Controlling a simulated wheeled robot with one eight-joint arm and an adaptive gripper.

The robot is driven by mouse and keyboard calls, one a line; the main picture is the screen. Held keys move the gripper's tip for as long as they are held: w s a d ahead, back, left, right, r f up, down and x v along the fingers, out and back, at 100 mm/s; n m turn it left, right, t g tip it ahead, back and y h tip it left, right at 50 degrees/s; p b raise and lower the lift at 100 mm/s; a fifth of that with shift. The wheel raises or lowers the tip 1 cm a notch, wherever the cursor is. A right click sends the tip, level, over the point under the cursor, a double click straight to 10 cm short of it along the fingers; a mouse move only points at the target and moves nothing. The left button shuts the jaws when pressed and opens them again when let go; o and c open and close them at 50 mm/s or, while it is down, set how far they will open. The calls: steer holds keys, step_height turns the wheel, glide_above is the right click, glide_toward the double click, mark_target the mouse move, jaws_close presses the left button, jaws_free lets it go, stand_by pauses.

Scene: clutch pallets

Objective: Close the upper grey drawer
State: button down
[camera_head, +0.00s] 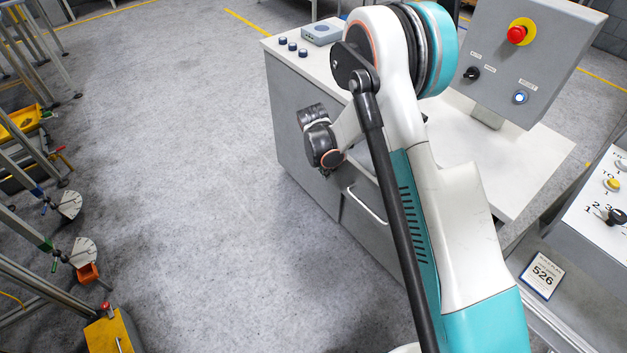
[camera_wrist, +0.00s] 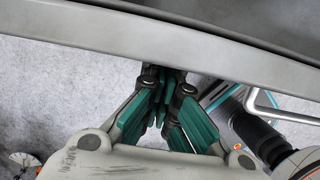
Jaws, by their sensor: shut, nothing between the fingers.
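In the wrist view, a long grey edge (camera_wrist: 90,32), apparently the upper grey drawer's front, runs across the top of the picture, with a darker grey surface beyond it. My gripper (camera_wrist: 162,78) has teal and black fingers drawn together, with nothing between them. The fingertips are right at the lower side of this edge; whether they touch it I cannot tell. In the head view my arm hides most of the drawer area, and the fingers are not clearly visible there.
The grey cabinet (camera_head: 305,130) has a white top with a control box (camera_head: 515,50). A handle (camera_head: 367,206) shows on its front, beside my arm. Metal stands and a yellow box (camera_head: 112,335) are at the left. The floor between is clear.

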steer(key=w+d, duration=0.3)
steer(key=d, duration=0.2)
steer(key=w+d+b, duration=0.1)
steer(key=w+d, duration=0.2)
steer(key=d, duration=0.2)
steer(key=w+d, duration=0.4)
steer(key=shift+d+b, duration=0.35)
steer(key=shift+d, duration=0.05)
